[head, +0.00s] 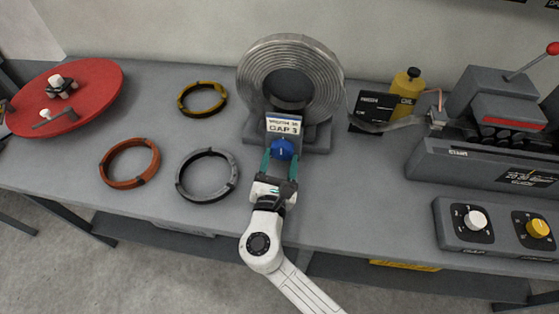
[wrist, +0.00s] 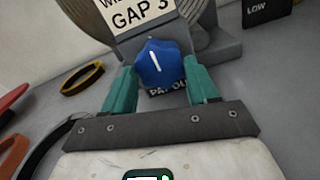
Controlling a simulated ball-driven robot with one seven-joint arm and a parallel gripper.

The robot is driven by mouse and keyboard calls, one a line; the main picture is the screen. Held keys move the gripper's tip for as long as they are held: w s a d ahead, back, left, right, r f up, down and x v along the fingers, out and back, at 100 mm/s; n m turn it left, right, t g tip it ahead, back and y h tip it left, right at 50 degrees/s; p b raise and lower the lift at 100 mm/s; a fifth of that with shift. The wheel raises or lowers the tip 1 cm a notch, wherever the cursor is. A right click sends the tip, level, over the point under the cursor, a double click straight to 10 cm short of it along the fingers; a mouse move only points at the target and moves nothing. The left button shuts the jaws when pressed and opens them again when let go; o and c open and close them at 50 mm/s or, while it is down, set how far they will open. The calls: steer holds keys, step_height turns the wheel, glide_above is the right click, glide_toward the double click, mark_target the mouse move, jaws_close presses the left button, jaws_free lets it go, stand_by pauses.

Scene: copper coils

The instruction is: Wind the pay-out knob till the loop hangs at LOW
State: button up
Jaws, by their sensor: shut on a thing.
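The pay-out knob (head: 283,149) is blue with a white pointer line, set at the front of the coil stand below a card reading "GAP 3". In the wrist view the knob (wrist: 162,64) sits between my gripper's teal fingers, its line pointing nearly straight up. My gripper (head: 281,160) is shut on the knob. The coil (head: 254,75) of grey metal strip stands upright on the stand. The strip's loop (head: 375,126) sags from the coil's right side toward the machine at right, in front of a black level board (head: 367,101). The LOW mark (wrist: 257,6) shows in the wrist view.
Yellow (head: 202,99), orange (head: 129,162) and grey (head: 207,175) rings lie left of the stand. A red turntable (head: 90,85) is at far left. A yellow bottle (head: 404,92) stands behind the strip. A control box (head: 497,226) with white and yellow knobs is at right.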

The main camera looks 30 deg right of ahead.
steer(key=c, duration=0.4)
steer(key=shift+f+m+b, duration=0.15)
steer(key=shift+m+b, duration=0.25)
steer(key=shift+m+b, duration=0.6)
steer(key=shift+b, duration=0.05)
steer(key=m+b, duration=0.3)
steer(key=m, duration=0.1)
steer(key=shift+f+b, duration=0.1)
steer(key=shift+b, duration=0.3)
steer(key=shift+m+b, duration=1.85)
steer(key=shift+m, duration=0.55)
steer(key=shift+r, duration=0.2)
